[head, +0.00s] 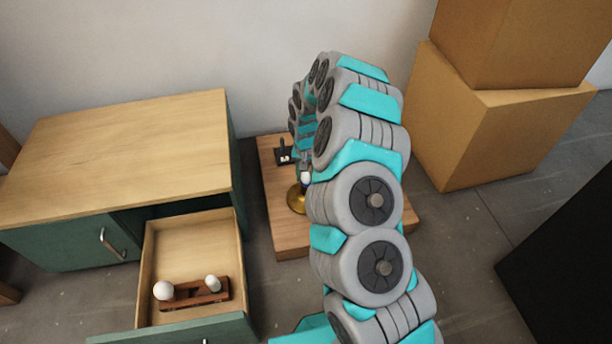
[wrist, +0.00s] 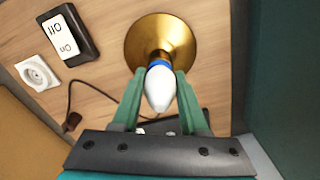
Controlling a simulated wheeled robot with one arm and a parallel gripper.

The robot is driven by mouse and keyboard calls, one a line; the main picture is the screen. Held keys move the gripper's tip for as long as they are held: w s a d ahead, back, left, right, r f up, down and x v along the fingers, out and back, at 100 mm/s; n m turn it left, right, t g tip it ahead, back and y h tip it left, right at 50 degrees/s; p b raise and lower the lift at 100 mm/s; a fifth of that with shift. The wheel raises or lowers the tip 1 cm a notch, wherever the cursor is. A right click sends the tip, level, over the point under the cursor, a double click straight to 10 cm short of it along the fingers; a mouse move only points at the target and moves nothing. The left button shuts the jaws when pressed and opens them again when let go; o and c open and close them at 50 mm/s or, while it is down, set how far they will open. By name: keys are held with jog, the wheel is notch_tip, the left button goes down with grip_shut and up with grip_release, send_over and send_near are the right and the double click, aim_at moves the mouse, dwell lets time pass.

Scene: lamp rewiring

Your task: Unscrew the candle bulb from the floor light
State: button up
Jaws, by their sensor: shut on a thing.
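The white candle bulb (wrist: 160,92) points toward the wrist camera, with a blue band at its base. It sits at the brass floor light (wrist: 133,50), which has a round flared base. My gripper (wrist: 161,76) is shut on the bulb, one green finger on each side near the blue band. Whether the bulb's thread is still in the socket cannot be seen. In the head view, the bulb (head: 306,178) and the brass base (head: 296,199) show just left of my arm, which hides part of them.
A wooden board (head: 275,185) carries the light, an on/off switch (wrist: 68,38) and a white wall socket (wrist: 37,73). An open drawer (head: 190,245) in the green cabinet (head: 120,150) holds a wooden rack (head: 200,297) with two white bulbs. Cardboard boxes (head: 490,120) stand at right.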

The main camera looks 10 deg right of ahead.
grip_shut()
jog(key=shift+n+b, duration=0.5)
jog(key=shift+n, duration=0.7)
jog(key=n, duration=0.5)
jog(key=shift+b, duration=0.4)
jog(key=shift+n, duration=0.4)
jog(key=n, duration=0.3)
jog(key=shift+n, duration=0.3)
jog(key=n, duration=0.4)
jog(key=shift+b, duration=0.35)
jog(key=shift+n, duration=0.4)
